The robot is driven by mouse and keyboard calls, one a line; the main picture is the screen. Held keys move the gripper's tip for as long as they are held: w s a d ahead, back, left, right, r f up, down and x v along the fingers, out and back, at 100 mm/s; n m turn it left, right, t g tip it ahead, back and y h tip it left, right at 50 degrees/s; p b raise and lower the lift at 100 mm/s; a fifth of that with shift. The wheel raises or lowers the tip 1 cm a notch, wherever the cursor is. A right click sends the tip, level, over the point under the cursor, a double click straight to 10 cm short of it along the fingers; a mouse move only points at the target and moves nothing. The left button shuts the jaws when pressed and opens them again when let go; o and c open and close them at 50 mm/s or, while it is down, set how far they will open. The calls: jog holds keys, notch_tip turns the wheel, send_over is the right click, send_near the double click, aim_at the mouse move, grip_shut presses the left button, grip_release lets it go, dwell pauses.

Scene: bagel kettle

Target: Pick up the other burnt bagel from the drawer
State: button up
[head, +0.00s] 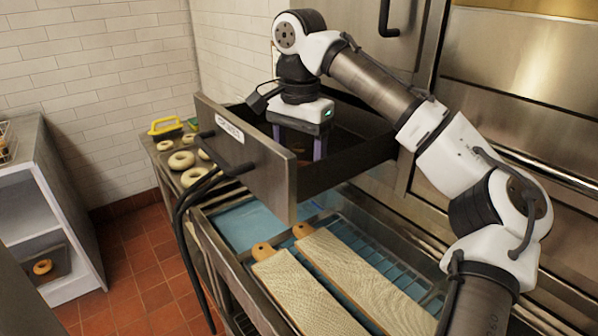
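The metal drawer (262,160) is pulled open, with a label on its front panel. My gripper (298,146) points down into the drawer behind the front panel. Its two purple fingers stand apart, and their tips are partly hidden by the drawer front. No burnt bagel can be made out; the part of the drawer floor below my gripper is hidden. I cannot tell whether anything lies between the fingers.
Pale bagels (181,160) lie on the counter left of the drawer, near a yellow-handled item (165,126). Below the drawer is a kettle of blue water (246,226) with two cloth-covered boards (305,290) across it. A browner bagel (42,267) sits on a lower shelf at left.

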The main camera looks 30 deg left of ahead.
jog(key=shift+s+f, duration=0.1)
jog(key=shift+f, duration=1.15)
jog(key=c, duration=0.6)
